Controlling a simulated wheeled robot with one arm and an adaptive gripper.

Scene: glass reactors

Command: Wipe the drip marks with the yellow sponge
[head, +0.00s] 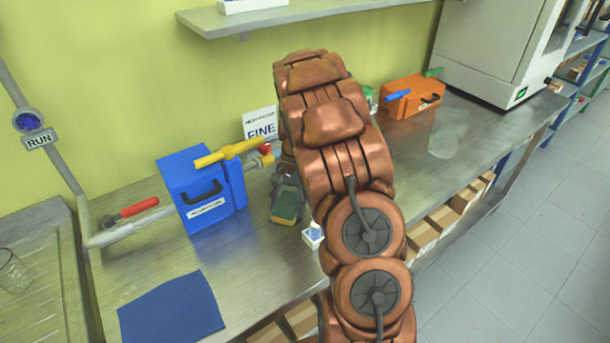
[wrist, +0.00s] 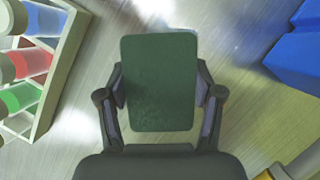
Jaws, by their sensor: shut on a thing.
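The yellow sponge (head: 284,214) is in my gripper (head: 288,188) above the metal bench, just right of the blue box. It has a dark green pad and a yellow side. In the wrist view the green pad of the sponge (wrist: 158,85) faces me, and the two fingers of my gripper (wrist: 160,100) press its sides. A pale glossy patch (wrist: 197,28) with a bluish edge shows on the bench beside the sponge's far end. I cannot tell whether it is drip marks or a reflection. The sponge hides the bench below it.
A blue box (head: 207,190) with a yellow lever (head: 228,153) stands left of the sponge. A rack (wrist: 62,75) of coloured tubes stands close by in the wrist view. A blue mat (head: 170,310), an orange box (head: 415,98) and a clear beaker (head: 442,138) are on the bench.

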